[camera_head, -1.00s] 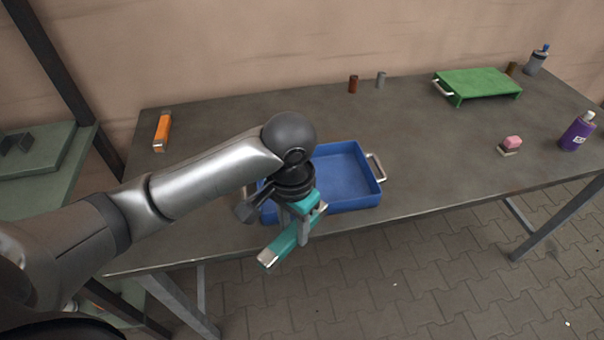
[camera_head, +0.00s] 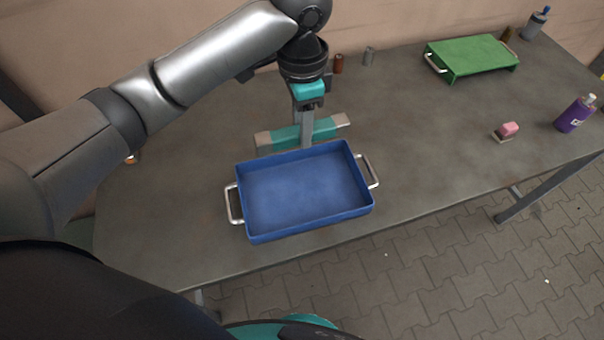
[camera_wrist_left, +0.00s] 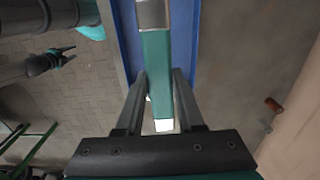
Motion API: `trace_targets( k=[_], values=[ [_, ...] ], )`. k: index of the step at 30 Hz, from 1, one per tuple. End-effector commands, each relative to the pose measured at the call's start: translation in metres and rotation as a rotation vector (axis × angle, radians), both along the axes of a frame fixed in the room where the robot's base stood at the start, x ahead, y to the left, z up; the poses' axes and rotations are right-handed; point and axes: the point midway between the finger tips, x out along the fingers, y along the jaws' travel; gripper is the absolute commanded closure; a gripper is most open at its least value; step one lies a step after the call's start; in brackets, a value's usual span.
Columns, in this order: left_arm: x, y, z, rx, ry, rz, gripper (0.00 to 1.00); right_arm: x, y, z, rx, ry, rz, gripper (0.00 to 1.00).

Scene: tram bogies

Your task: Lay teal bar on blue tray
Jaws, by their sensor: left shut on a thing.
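The teal bar (camera_head: 283,137) has pale ends and is held crosswise in my left gripper (camera_head: 304,138), behind the far rim of the blue tray in the head view. The gripper is shut on the bar's middle. In the left wrist view the bar (camera_wrist_left: 157,70) runs between the two fingers (camera_wrist_left: 159,95), with part of the blue tray (camera_wrist_left: 128,35) beyond it. The blue tray (camera_head: 305,190) is empty, with a metal handle at each short side, and stands on the table. The bar's exact height above the table is hard to tell.
A green raised tray (camera_head: 470,57) stands at the back right of the grey table (camera_head: 420,140). A pink-topped block (camera_head: 507,131) and a purple bottle (camera_head: 575,114) are at the right. Small brown (camera_head: 338,63) and grey (camera_head: 369,56) cylinders stand at the back.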

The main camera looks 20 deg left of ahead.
Motion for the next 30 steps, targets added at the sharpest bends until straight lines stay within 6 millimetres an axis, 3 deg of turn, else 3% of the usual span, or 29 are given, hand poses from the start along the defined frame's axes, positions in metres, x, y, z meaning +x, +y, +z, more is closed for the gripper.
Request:
trace_targets(
  k=[8, 15, 26, 30],
  values=[
    [-0.002, 0.001, -0.07, 0.002, 0.005, 0.002, 1.0, -0.027, 0.0, -0.015, -0.001, 0.043, -0.001, 0.5],
    [-0.002, 0.001, -0.13, 0.002, 0.004, 0.002, 1.0, -0.024, -0.004, -0.026, -0.006, 0.039, 0.002, 0.5],
    [-0.001, 0.0, -0.164, 0.002, 0.002, 0.001, 1.0, -0.015, -0.005, -0.032, -0.006, 0.023, 0.003, 0.5],
    [-0.002, 0.0, -0.186, 0.002, 0.002, 0.002, 1.0, -0.015, -0.005, -0.038, -0.006, 0.022, 0.003, 0.5]
  ],
)
